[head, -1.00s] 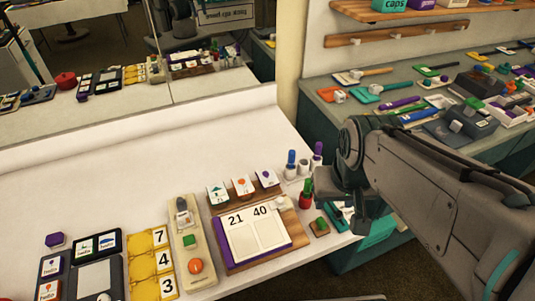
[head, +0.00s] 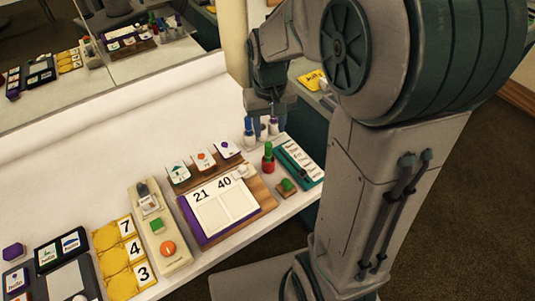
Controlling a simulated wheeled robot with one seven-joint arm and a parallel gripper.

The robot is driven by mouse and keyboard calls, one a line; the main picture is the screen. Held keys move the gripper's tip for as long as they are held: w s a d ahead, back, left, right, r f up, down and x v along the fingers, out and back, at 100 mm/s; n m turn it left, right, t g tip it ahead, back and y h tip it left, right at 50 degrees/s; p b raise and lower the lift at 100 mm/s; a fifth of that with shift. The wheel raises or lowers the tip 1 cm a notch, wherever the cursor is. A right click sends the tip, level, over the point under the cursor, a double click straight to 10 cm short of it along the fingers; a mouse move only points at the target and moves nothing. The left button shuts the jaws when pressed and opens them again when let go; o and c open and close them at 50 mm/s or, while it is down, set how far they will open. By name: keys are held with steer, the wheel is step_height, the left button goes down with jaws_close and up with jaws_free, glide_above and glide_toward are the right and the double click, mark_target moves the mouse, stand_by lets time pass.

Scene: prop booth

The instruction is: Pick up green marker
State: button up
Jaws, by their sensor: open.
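The green marker (head: 268,150) stands upright in a small red holder (head: 268,165) near the right end of the white counter. My gripper (head: 267,110) points down over the counter just behind it, above the blue marker (head: 248,126) and the purple marker (head: 273,122), which stand in pale holders. The jaws are open. My gripper is apart from the green marker. I cannot tell whether its fingers touch the blue or purple marker.
A teal tray (head: 300,164) lies right of the green marker, and a small wooden block with a green top (head: 286,187) lies in front. A wooden board with number cards (head: 250,196) is to the left. The counter's front edge is close; the mirror stands behind.

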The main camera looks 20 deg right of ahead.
mark_target(268, 144)
step_height(268, 144, down, 6)
steer(key=shift+r, duration=0.25)
steer(key=f, duration=0.5)
steer(key=shift+w, duration=0.35)
jaws_close()
